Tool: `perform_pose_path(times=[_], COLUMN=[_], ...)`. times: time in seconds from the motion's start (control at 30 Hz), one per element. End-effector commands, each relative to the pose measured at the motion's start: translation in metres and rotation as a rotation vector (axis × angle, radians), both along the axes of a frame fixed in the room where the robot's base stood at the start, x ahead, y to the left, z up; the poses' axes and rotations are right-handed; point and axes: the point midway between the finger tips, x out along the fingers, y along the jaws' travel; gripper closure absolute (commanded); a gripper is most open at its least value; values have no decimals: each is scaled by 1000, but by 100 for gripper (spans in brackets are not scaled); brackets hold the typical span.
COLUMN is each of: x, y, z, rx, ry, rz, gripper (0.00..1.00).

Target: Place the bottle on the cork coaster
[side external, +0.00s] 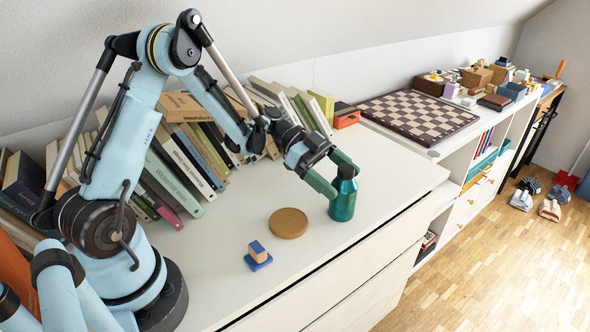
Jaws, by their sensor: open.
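A teal bottle (343,203) with a dark cap stands upright on the white dresser top, near its front edge. The round brown cork coaster (288,223) lies flat and empty to the left of the bottle, a short gap away. My gripper (344,180) is open, with its green fingers on either side of the bottle's upper part. I cannot tell whether a finger touches the bottle. Part of the bottle's upper body is hidden behind a finger.
A small blue and wooden block piece (258,256) sits left of and nearer than the coaster. Leaning books (175,160) line the wall behind. A chessboard (418,116) lies on the shelf at the back right. The dresser top around the coaster is mostly clear.

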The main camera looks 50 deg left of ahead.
Motion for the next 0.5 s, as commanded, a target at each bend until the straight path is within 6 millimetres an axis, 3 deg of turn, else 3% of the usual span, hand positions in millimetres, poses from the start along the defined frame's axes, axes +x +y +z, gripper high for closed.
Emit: perform_pose_path(times=[0.3, 0.5], x=[2, 2], y=[-6, -6], z=[-2, -2], rx=[0, 0], ry=[0, 0], rz=[0, 0], gripper=[10, 39])
